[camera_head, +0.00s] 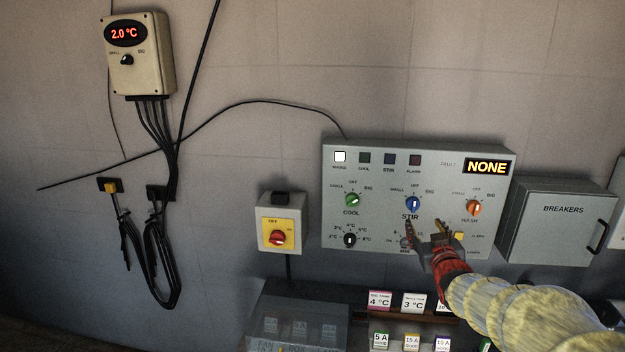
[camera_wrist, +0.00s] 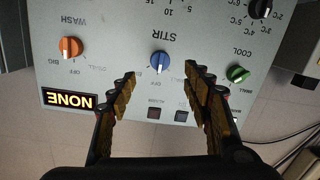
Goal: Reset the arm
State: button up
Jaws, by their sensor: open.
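My gripper (camera_head: 426,232) is in front of the lower middle of the grey control panel (camera_head: 333,190), close to the blue STIR knob (camera_head: 413,205). In the wrist view my gripper (camera_wrist: 160,82) is open and empty. Its two fingers stand apart on either side below the blue knob (camera_wrist: 160,62), which shows between and beyond the fingertips. I cannot tell the exact gap to the panel. My arm reaches in from the lower right in the head view. The fingers hide part of the panel's lower controls there.
The panel also has a green COOL knob (camera_head: 352,200), an orange WASH knob (camera_head: 474,208) and a display reading NONE (camera_head: 486,167). Labelled cards (camera_head: 413,302) stand below. Open space lies before the wall.

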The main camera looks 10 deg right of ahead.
jog(key=s+f+m+g, duration=0.2)
jog(key=s+f+g, duration=0.35)
jog(key=f, duration=0.55)
jog(key=s+a+f+g, duration=0.3)
jog(key=s, duration=0.6)
jog(key=s+a+r+g+y, duration=0.1)
jog(key=s+a+g, duration=0.1)
jog(key=s+a, duration=0.6)
jog(key=s+a+g+y, duration=0.2)
jog(key=s+a, duration=0.2)
jog(key=s, duration=0.7)
jog(key=s+a+r+n+t+p, duration=0.1)
jog(key=s+a+r+n, duration=0.1)
jog(key=s+a+r, duration=0.3)
jog(key=shift+s+a+r+t+y, duration=0.3)
jog(key=shift+a+t+y, duration=0.05)
jog(key=shift+y, duration=0.05)
